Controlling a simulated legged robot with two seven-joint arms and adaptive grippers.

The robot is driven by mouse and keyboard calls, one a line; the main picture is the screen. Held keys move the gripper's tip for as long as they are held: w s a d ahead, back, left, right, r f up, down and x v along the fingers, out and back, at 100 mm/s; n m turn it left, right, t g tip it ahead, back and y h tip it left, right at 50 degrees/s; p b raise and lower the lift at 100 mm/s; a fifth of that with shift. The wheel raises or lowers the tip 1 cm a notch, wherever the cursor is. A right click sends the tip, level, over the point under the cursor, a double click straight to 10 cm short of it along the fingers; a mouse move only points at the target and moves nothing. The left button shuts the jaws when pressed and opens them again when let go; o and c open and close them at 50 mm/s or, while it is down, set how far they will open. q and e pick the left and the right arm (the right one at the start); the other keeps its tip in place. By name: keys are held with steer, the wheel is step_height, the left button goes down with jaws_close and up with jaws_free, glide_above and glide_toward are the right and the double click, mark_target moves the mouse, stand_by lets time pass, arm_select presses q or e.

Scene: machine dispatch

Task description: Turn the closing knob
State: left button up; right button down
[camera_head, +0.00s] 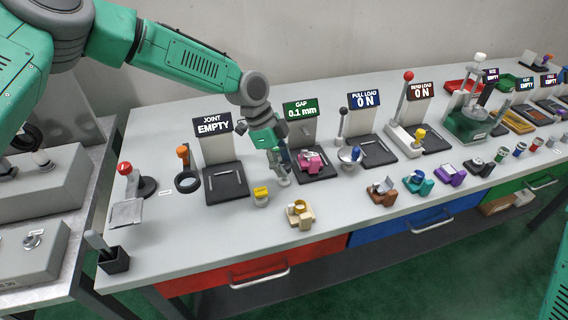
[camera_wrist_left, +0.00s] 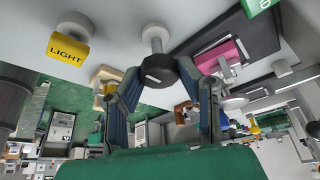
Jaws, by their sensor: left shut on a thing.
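A dark knob (camera_wrist_left: 159,71) on a pale round post shows in the left wrist view, between my left gripper's fingers. My left gripper (camera_head: 284,176) is shut on this knob, at the left edge of the GAP station's black pad (camera_head: 318,176) in the head view. The gripper hides most of the knob there. It also shows in the left wrist view (camera_wrist_left: 170,88). A pink part (camera_head: 311,162) sits on the pad just right of the gripper. The GAP sign (camera_head: 300,108) reads 0.1 mm. My right gripper is not in view.
A yellow LIGHT block (camera_head: 261,195) stands left of the gripper, and a cream part (camera_head: 299,213) stands in front. The JOINT station (camera_head: 225,182) is to the left, and a white-topped stand with a blue part (camera_head: 349,157) to the right.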

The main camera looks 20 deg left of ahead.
arm_select(q)
steer(key=shift+w+a+r, duration=0.1)
steer(key=shift+w, duration=0.1)
steer(key=o, duration=0.9)
steer(key=shift+o, duration=1.2)
steer(key=shift+a, duration=0.1)
steer(key=shift+r, duration=0.1)
steer(key=v, duration=1.1)
steer(key=shift+a+r, duration=0.15)
steer(key=shift+a, duration=0.15)
